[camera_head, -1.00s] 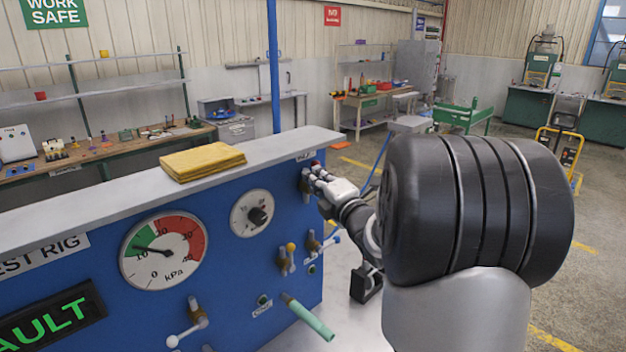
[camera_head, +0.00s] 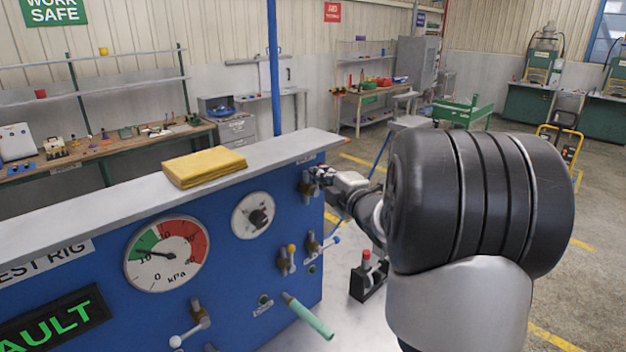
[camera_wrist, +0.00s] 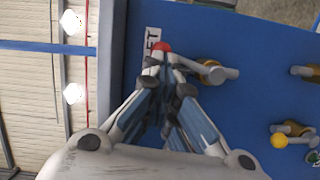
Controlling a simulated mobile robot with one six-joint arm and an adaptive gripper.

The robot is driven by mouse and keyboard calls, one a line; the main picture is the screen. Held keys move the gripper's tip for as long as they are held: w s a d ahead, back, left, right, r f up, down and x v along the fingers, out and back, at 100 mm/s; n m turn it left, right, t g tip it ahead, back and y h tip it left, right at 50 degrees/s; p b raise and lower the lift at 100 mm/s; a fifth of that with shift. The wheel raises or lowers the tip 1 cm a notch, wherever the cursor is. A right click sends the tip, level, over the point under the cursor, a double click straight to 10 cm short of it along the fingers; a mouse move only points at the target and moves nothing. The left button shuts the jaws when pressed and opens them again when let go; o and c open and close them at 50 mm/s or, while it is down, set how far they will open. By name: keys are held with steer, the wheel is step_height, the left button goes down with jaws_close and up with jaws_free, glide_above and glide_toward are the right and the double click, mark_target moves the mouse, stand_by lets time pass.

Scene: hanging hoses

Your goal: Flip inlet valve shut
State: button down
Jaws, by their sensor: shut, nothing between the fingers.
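The inlet valve shows in the head view as a brass body (camera_head: 306,187) high on the right end of the blue panel.
Other valves with a yellow tip (camera_head: 291,248) and a blue tip (camera_head: 336,240) sit lower on the panel, near a green hose (camera_head: 310,318). A yellow cloth (camera_head: 204,168) lies on the top ledge. A red-topped black block (camera_head: 368,278) stands beneath my arm.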

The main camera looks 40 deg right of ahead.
steer(key=shift+d+r+m+p, duration=0.1)
steer(key=shift+d+m+p, duration=0.2)
steer(key=shift+m+p, duration=0.1)
steer(key=shift+w+d+m+g+y+p, duration=0.1)
steer(key=shift+d+m+g+y+p, duration=0.15)
steer(key=shift+d+m+p, duration=0.45)
steer(key=shift+w+d+m+g+y+p, duration=0.15)
steer(key=shift+d+m+g+p, duration=0.15)
steer(key=shift+m+p, duration=0.65)
steer(key=shift+w+d+f+m+g+y+p, duration=0.15)
steer(key=shift+d+m+p, duration=0.2)
steer(key=shift+p, duration=0.55)
steer(key=shift+s+d+f+m+g+y+p, duration=0.15)
steer(key=shift+d+m+p, duration=0.2)
steer(key=shift+p, duration=0.5)
steer(key=shift+w+d+f+m+g+p, duration=0.15)
steer(key=shift+m+p, duration=0.3)
steer(key=shift+p, duration=0.45)
steer(key=shift+d+f+m+y+p, duration=0.55)
steer(key=shift+m+p, duration=0.35)
steer(key=shift+p, duration=0.6)
steer(key=shift+w+d+f+m+p, duration=0.1)
steer(key=shift+d+f+m+p, duration=0.3)
steer(key=shift+m+p, duration=0.35)
steer(key=shift+d+f+p, duration=0.3)
steer(key=shift+d+p, duration=0.05)
stand_by(0.7)
